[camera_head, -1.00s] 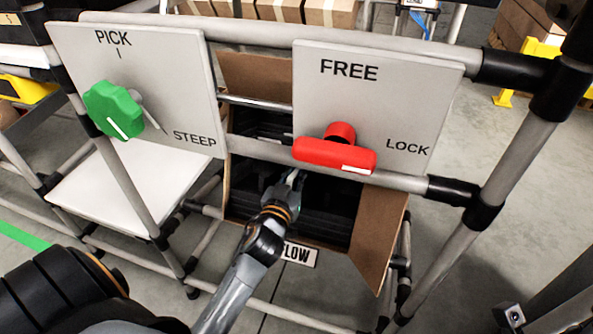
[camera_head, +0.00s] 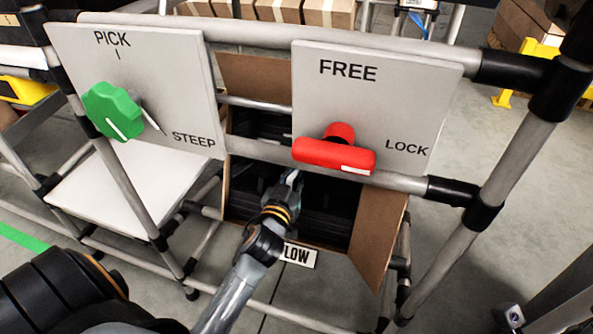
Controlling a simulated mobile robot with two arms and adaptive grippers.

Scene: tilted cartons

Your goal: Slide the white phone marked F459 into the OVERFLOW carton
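The OVERFLOW carton (camera_head: 378,232) is an open brown box behind the rail, in the middle of the view. Its label (camera_head: 298,256) shows only "LOW", the rest hidden by my arm. Black slotted dividers or items fill its dark inside. My gripper (camera_head: 291,178) reaches into the carton's mouth, just under the rail; its fingers are small and dark, and I cannot tell whether they hold anything. Its arm comes up from the bottom, left of centre, so I take it as my left. No white phone marked F459 can be made out. My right gripper is not in view.
A green knob (camera_head: 112,111) sits on the PICK/STEEP panel (camera_head: 180,75) and a red handle (camera_head: 333,154) on the FREE/LOCK panel (camera_head: 410,100). Grey pipe rails cross before the carton. A bare white shelf (camera_head: 125,195) is at left.

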